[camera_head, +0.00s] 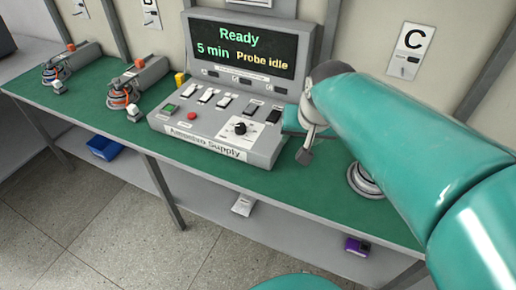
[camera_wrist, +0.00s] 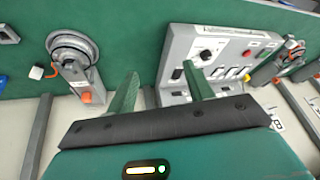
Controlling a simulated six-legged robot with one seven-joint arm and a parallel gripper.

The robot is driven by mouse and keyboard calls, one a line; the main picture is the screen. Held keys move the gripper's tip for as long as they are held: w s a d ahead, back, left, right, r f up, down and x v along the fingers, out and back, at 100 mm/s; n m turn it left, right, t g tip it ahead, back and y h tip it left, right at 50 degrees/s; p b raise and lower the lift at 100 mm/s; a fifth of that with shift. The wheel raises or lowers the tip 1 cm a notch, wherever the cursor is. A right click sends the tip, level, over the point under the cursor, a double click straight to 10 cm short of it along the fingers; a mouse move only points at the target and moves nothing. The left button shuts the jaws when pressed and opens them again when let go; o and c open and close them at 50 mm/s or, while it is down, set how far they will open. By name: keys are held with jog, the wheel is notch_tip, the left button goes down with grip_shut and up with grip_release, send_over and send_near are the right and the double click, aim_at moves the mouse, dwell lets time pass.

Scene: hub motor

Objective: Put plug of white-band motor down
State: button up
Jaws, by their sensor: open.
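In the wrist view my gripper (camera_wrist: 160,70) is open, with its two green fingers apart and nothing between them. A pale-rimmed hub motor (camera_wrist: 72,48) stands left of the fingers on the green bench top, on a grey mount with an orange tip. I take it as the white-band motor. Its small white plug (camera_wrist: 37,72) lies on the mat left of the motor, apart from my fingers. In the head view only the lower rim of this motor (camera_head: 362,183) shows below sign C; my arm hides the rest and the plug.
The ammeter supply console (camera_head: 217,125) stands mid-bench, its screen (camera_head: 240,47) reading "Ready", "5 min", "Probe idle". An orange-band motor (camera_head: 122,96) and another motor (camera_head: 55,74) stand to its left. A blue bin (camera_head: 104,147) and a purple item (camera_head: 357,246) are on the lower shelf.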

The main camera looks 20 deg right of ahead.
jog(key=s+a+n+y, duration=0.1)
jog(key=s+a+n, duration=0.4)
jog(key=a, duration=0.5)
jog(key=shift+s+a+t, duration=0.2)
jog(key=shift+s+t, duration=0.2)
jog(key=shift+s, duration=0.75)
